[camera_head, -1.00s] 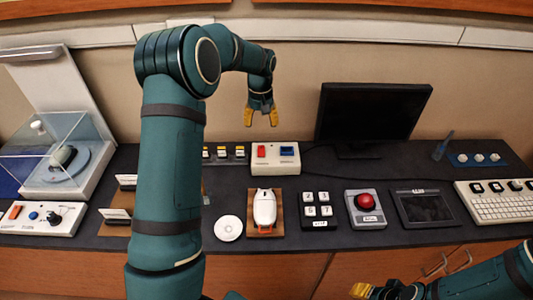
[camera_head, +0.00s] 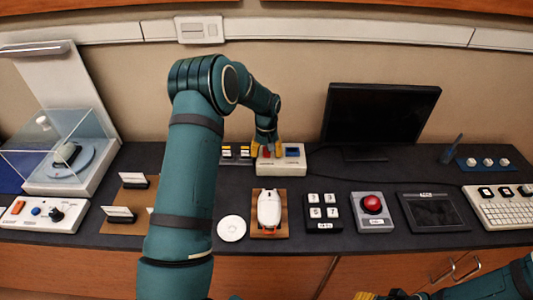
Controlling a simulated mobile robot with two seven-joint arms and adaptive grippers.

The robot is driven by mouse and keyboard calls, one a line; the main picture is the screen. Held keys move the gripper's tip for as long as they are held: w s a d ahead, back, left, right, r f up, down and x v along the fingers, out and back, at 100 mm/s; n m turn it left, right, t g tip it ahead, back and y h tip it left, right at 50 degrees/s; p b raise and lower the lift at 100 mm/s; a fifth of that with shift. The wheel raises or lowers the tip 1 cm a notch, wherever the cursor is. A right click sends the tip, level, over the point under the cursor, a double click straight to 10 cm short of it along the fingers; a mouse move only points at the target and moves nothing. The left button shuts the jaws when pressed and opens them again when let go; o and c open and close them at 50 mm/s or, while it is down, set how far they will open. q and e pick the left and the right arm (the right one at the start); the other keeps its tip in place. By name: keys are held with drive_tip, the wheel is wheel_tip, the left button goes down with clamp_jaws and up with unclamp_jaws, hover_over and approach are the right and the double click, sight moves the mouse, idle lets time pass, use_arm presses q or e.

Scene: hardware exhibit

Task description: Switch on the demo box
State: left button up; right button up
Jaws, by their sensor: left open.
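The demo box appears to be the small white box (camera_head: 293,165) near the back of the dark counter, with a red part (camera_head: 267,154) on its left and a blue part (camera_head: 292,152) on its right. My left gripper (camera_head: 267,149) reaches down from above, open, its yellow fingertips at the red part. They partly hide the red part, and I cannot tell whether they touch it. My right gripper (camera_head: 372,296) shows only partly at the bottom edge, in front of the counter; its opening cannot be made out.
A black monitor (camera_head: 378,115) stands right of the box. In front are a white mouse-like device (camera_head: 269,209), a black keypad (camera_head: 323,213) and a red button (camera_head: 373,203) on a grey base. A clear case (camera_head: 50,150) stands at the left. A wall switch (camera_head: 199,30) is behind my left arm.

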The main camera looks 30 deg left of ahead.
use_arm(q)
drive_tip(key=shift+f, duration=0.1)
clamp_jaws()
drive_tip(key=shift+g+h+p, duration=0.3)
drive_tip(key=shift+g+p, duration=0.2)
drive_tip(key=shift+p, duration=0.4)
drive_tip(key=shift+w+a+g+h+p, duration=0.15)
drive_tip(key=shift+g+h+p, duration=0.15)
drive_tip(key=shift+g+p, duration=0.2)
drive_tip(key=shift+g+h, duration=0.3)
drive_tip(key=shift+g, duration=0.2)
